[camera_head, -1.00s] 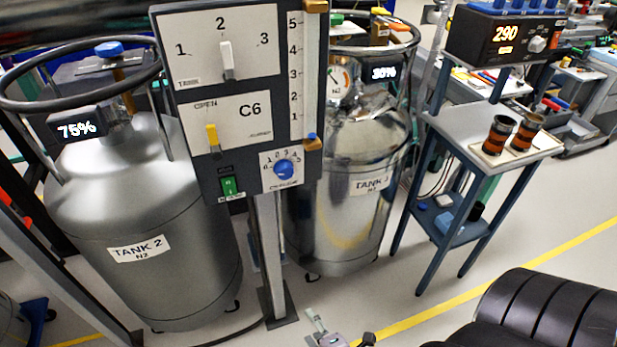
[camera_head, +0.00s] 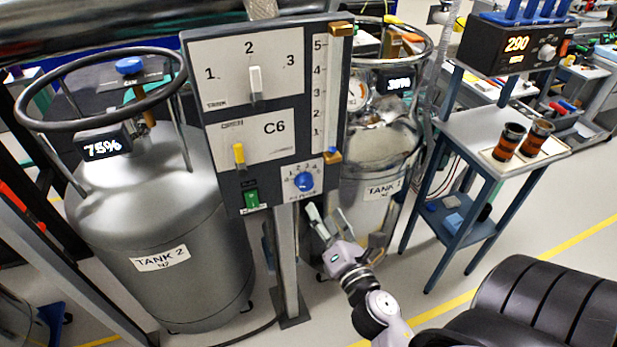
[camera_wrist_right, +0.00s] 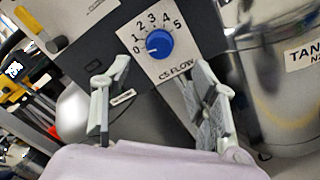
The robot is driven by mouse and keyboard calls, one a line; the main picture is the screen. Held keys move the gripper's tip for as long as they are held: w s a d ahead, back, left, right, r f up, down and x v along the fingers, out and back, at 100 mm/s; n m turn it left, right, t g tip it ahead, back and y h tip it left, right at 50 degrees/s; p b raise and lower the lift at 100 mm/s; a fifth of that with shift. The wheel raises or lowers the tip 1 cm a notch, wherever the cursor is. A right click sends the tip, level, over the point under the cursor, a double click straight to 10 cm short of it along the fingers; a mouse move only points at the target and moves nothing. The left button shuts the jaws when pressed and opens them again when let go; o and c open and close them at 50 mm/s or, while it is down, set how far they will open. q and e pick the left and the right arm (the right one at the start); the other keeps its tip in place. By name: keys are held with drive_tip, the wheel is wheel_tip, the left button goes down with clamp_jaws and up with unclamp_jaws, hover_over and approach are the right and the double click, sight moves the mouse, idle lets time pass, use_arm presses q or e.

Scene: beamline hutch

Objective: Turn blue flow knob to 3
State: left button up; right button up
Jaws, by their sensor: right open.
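The blue flow knob (camera_head: 304,181) sits on a small white scale plate at the lower right of the dark C6 control panel (camera_head: 228,190). In the right wrist view the knob (camera_wrist_right: 159,44) shows close up, with the numbers 0 to 5 around it and "C6 FLOW" below. Its white mark seems to point toward 0. My right gripper (camera_head: 325,216) is open and empty just below and right of the knob. In the right wrist view its two fingers (camera_wrist_right: 160,95) stand apart, below the knob on either side, not touching it. My left gripper is not in view.
The panel also carries a white lever (camera_head: 255,83), a yellow lever (camera_head: 239,155) and a green switch (camera_head: 251,198). Tank 2 (camera_head: 170,225) stands left behind it, another tank (camera_head: 375,160) right behind it. A cart (camera_head: 470,125) stands further right.

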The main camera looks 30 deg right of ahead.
sight(308, 186)
drive_tip(key=p+x, duration=0.2)
drive_tip(key=x, duration=0.7)
drive_tip(key=shift+w, duration=0.3)
drive_tip(key=shift+w+d, duration=0.1)
drive_tip(key=shift+w, duration=0.25)
drive_tip(key=c, duration=1.2)
drive_tip(key=shift+o, duration=0.2)
